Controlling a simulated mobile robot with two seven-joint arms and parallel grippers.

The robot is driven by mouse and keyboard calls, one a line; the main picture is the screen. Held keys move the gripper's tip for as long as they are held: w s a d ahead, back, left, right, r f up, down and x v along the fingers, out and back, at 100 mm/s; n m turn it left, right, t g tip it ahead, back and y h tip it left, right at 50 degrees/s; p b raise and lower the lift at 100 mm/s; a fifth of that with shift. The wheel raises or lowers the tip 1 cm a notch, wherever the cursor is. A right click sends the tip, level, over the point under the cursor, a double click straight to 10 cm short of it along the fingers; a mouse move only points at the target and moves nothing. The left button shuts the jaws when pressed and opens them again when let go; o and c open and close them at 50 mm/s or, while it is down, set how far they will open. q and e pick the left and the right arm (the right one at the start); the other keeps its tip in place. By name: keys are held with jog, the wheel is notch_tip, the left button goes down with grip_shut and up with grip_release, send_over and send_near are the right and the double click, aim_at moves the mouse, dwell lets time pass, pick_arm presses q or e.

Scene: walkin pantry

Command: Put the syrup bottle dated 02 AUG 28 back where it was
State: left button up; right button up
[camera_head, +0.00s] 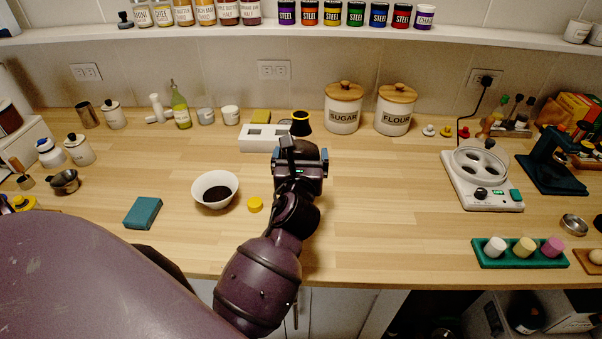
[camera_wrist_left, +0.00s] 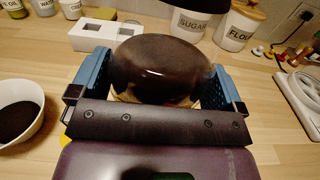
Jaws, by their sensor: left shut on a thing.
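My left gripper (camera_head: 300,165) is shut on a dark brown, round bottle (camera_wrist_left: 165,68), held between its two blue fingers above the counter. A pale band, perhaps a label, shows under the bottle's rounded part in the left wrist view. No date can be read. In the head view a dark round piece with a yellow ring (camera_head: 301,122) shows just beyond the gripper; I cannot tell whether it belongs to the bottle. A white block with square openings (camera_head: 262,138) sits behind and left of the gripper. My right gripper is not in view.
A white bowl with dark contents (camera_head: 215,189), a yellow cap (camera_head: 255,204) and a teal box (camera_head: 143,212) lie left of my arm. The sugar canister (camera_head: 343,112) and flour canister (camera_head: 394,113) stand behind. The counter (camera_head: 385,195) right of the gripper is clear.

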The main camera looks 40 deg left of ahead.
pick_arm(q)
jog(key=shift+f+b, duration=0.75)
jog(key=shift+f, duration=1.2)
jog(key=shift+f, duration=0.2)
jog(key=o, duration=1.2)
jog(key=shift+c, duration=0.2)
jog(key=shift+r, duration=0.1)
